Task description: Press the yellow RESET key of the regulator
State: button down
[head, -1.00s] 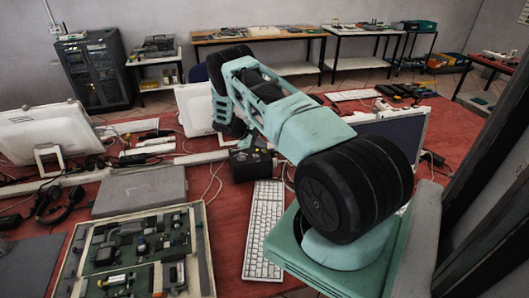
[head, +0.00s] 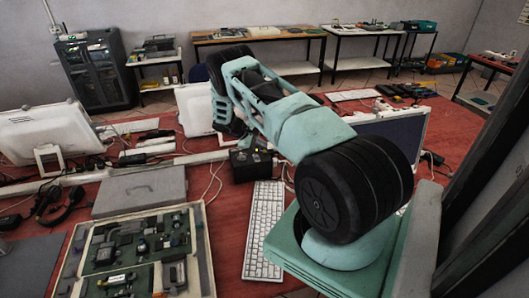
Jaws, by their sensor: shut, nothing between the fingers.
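A small black box (head: 250,165), which looks like the regulator, stands on the red bench just behind the white keyboard. Its yellow RESET key cannot be made out at this size. My arm reaches out from the lower right, and its far end bends down just behind and above the box. My gripper (head: 246,141) is small and dark there, close over the box top, mostly lost against it and partly hidden by my arm. It is shut and empty. I cannot tell whether its tips touch the box.
A white keyboard (head: 263,230) lies in front of the box. An open case of circuit boards (head: 205,250) and a closed grey case (head: 140,190) lie to the left. Monitors stand at the left (head: 50,130) and behind my arm (head: 193,108). Loose cables run around the box.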

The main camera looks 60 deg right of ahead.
jog(key=shift+f, duration=0.2)
jog(key=shift+f+b, duration=0.3)
jog(key=shift+b, duration=0.4)
jog(key=shift+f+b, duration=0.4)
jog(key=shift+b, duration=0.1)
dwell(0.4)
jog(key=shift+r, duration=0.1)
jog(key=shift+r+p, duration=0.3)
jog(key=shift+r, duration=0.5)
jog(key=shift+r, duration=0.1)
notch_tip(320, 180, up, 5)
jog(key=shift+f+p, duration=0.1)
jog(key=shift+p, duration=0.95)
